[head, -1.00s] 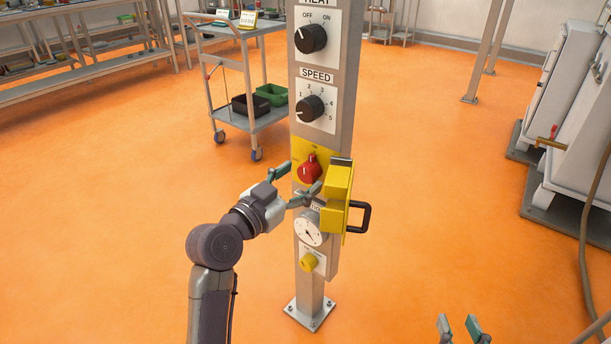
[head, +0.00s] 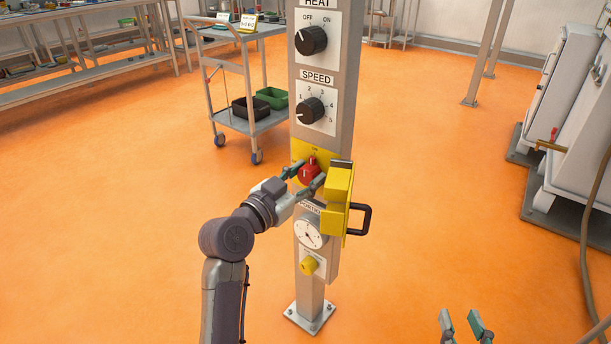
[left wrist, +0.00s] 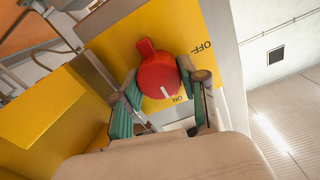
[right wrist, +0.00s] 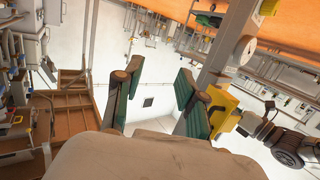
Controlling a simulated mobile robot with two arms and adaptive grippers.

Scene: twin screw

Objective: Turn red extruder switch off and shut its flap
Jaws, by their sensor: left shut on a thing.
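The red extruder switch (head: 309,174) sits on a yellow plate on the grey post. In the left wrist view the switch (left wrist: 158,76) has its white mark pointing to the ON label, with OFF to the upper right. My left gripper (head: 304,178) is shut on the switch, one finger on each side. The yellow flap (head: 337,200) with a black handle stands open, swung out to the right of the switch. It also fills the left of the left wrist view (left wrist: 40,108). My right gripper (head: 462,325) is open and empty, low at the right, away from the post.
HEAT (head: 311,40) and SPEED (head: 311,110) knobs sit above the switch. A round gauge (head: 309,234) and a yellow knob (head: 309,265) sit below. A cart (head: 236,120) stands behind to the left. The orange floor around the post is clear.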

